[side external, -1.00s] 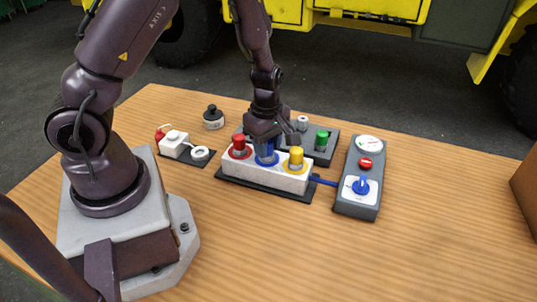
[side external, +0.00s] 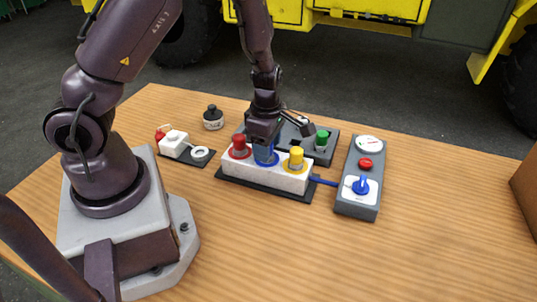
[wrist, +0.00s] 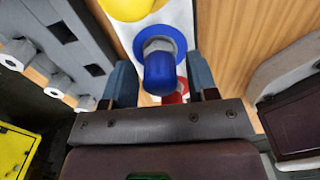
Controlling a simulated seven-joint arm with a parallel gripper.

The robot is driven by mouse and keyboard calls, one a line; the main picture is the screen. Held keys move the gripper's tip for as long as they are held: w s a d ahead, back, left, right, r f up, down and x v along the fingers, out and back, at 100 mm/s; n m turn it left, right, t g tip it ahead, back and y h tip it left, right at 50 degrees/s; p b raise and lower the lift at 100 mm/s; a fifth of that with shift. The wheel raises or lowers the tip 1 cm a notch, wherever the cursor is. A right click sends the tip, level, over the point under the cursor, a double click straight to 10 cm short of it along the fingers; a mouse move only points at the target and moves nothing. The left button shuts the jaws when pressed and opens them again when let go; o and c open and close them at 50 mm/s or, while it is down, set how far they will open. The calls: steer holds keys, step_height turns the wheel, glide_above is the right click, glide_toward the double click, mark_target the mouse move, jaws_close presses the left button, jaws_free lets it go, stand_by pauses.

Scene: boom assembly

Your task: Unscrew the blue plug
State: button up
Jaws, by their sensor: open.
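The blue plug (side external: 265,156) sits in the middle of the white block (side external: 240,178), between the red plug (side external: 239,147) and the yellow plug (side external: 296,158). My gripper (side external: 264,143) is directly above it, pointing down, and hides its top in the side view. In the wrist view the blue plug (wrist: 166,72) has a rounded cap, a pale threaded neck and a blue collar. My gripper's open fingers (wrist: 161,75) stand on either side of the cap, with visible gaps. The yellow plug shows at the top edge of the wrist view, the red one partly behind the blue cap.
A grey panel with a green plug (side external: 321,139) is behind the block. A control box (side external: 355,197) with a gauge, red button and blue knob is to the right, joined by a blue cable. A small white fixture (side external: 174,143) and black-topped jar (side external: 213,118) are left.

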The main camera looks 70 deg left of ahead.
steer(key=m, duration=1.1)
steer(key=shift+m, duration=0.3)
steer(key=shift+m, duration=0.3)
steer(key=m, duration=1.1)
